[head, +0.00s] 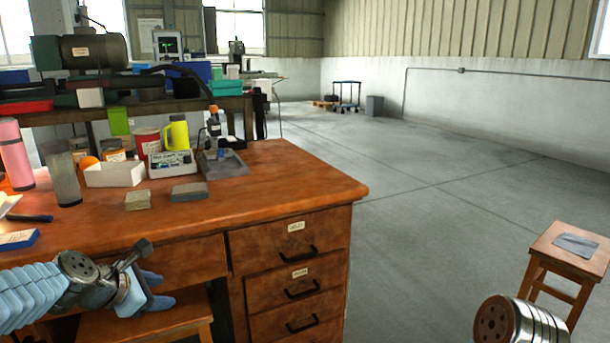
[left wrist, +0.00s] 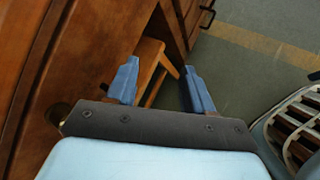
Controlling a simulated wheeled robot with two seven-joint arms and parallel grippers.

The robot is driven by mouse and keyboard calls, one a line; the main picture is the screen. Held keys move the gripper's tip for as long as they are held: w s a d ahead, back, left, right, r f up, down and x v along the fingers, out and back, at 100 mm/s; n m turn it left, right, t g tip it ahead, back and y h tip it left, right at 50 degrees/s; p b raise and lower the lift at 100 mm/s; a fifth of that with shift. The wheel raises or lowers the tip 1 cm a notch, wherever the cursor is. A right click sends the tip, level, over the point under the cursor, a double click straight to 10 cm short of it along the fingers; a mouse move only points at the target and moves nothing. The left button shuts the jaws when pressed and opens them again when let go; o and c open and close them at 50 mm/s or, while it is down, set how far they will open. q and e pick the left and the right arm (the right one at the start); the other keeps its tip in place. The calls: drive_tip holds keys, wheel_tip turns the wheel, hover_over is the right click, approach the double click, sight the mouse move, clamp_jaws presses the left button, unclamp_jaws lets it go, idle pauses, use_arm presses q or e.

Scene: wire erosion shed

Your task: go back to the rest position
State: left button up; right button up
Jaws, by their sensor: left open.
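My left gripper (head: 157,291) is in front of the wooden desk (head: 290,185), at the lower left of the head view. Its blue fingers are apart with nothing between them. In the left wrist view the two blue fingers (left wrist: 160,88) stand open beside the desk front, with part of a wooden stool (left wrist: 150,62) and the floor behind them. A round metal part of my right arm shows at the lower right of the head view. My right gripper is not in view.
The desk top holds a white box (head: 115,174), a grey bottle (head: 62,175), a yellow flask (head: 178,135) and two small blocks (head: 189,191). A stool (head: 160,318) stands below my left gripper. Another stool (head: 570,250) stands right. The floor between is clear.

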use_arm(q)
drive_tip(key=s+d+f+m+g, duration=0.1)
drive_tip(key=s+d+f+m, duration=0.2)
drive_tip(key=f, duration=0.5)
drive_tip(key=d+f+m+g+p, duration=0.1)
drive_tip(key=d+f+m+g, duration=0.2)
drive_tip(key=f, duration=0.5)
drive_tip(key=s+d+f+m, duration=0.25)
drive_tip(key=f+m, duration=0.25)
drive_tip(key=f, duration=0.4)
drive_tip(key=s+d+f+m+g, duration=0.2)
drive_tip(key=s+d+f+m, duration=0.3)
drive_tip(key=s, duration=0.3)
drive_tip(key=s+d+f+m+g+p, duration=0.1)
drive_tip(key=s+d+f+m+g, duration=0.1)
drive_tip(key=s+d+f+m, duration=0.3)
drive_tip(key=s+f+m, duration=0.2)
drive_tip(key=s+f, duration=0.1)
drive_tip(key=shift+s+d+f+h, duration=0.15)
drive_tip(key=shift+s+f+h, duration=0.05)
drive_tip(key=shift+h, duration=0.1)
